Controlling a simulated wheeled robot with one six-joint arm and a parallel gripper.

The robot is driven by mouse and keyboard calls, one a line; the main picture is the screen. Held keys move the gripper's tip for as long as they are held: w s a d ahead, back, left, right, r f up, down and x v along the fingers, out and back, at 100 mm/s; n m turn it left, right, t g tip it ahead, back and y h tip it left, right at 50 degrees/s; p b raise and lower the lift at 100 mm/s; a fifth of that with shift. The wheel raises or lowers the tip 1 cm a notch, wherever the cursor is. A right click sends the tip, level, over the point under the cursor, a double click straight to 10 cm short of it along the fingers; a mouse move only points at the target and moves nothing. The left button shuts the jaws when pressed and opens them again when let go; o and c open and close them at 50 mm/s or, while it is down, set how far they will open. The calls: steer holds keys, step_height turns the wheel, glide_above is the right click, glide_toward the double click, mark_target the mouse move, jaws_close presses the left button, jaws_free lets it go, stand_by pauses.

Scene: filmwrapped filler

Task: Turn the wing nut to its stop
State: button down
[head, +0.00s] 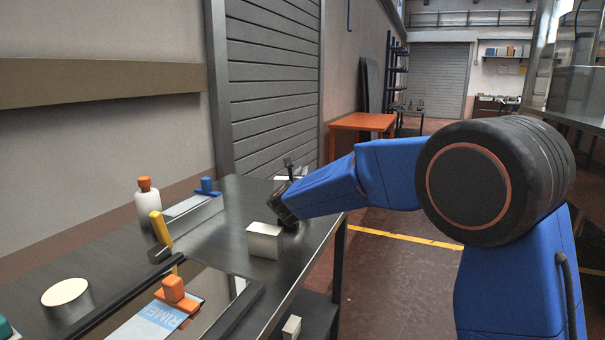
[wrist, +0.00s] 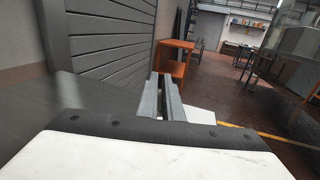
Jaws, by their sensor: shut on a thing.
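My gripper (head: 288,163) is at the far end of the dark metal bench (head: 222,238), near its right edge. In the wrist view its two grey fingers (wrist: 163,97) lie close together, pointing away from the camera. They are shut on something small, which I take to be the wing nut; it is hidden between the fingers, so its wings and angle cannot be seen. A pale block (wrist: 199,115) shows just right of the fingers in the wrist view; in the head view only a white sliver shows behind the gripper.
A white block (head: 265,240) stands on the bench near my arm. An orange table (head: 362,122) stands beyond.

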steer(key=shift+m+h, duration=0.3)
steer(key=shift+h, duration=0.2)
steer(key=m+h, duration=0.1)
steer(key=h, duration=0.1)
steer(key=d+m+g+h, duration=0.1)
steer(key=m+h, duration=0.1)
steer(key=h, duration=0.1)
steer(key=shift+s+m+g, duration=0.1)
steer(key=shift+m+g, duration=0.2)
steer(key=m+h, duration=0.1)
steer(key=g+h, duration=0.1)
steer(key=d+m+g+h, duration=0.1)
steer(key=shift+s+m+h, duration=0.25)
steer(key=shift+m+h, duration=0.05)
steer(key=shift+h, duration=0.1)
steer(key=m+g+h, duration=0.3)
steer(key=s+d+m+g+h, duration=0.1)
steer(key=g, duration=0.1)
steer(key=shift+f+h, duration=0.1)
steer(key=shift+h, duration=0.2)
steer(key=shift+s+d+m+g+h, duration=0.15)
steer(key=shift+m+g+h, duration=0.1)
steer(key=shift+m+g, duration=0.35)
steer(key=shift+s+m+g+h, duration=0.15)
steer(key=shift+m+g+h, duration=0.2)
steer(key=shift+g, duration=0.45)
steer(key=shift+s+d+m+g+h, duration=0.1)
steer(key=shift+s+m+g+h, duration=0.1)
steer(key=shift+m+g, duration=0.45)
steer(key=shift+g, duration=0.35)
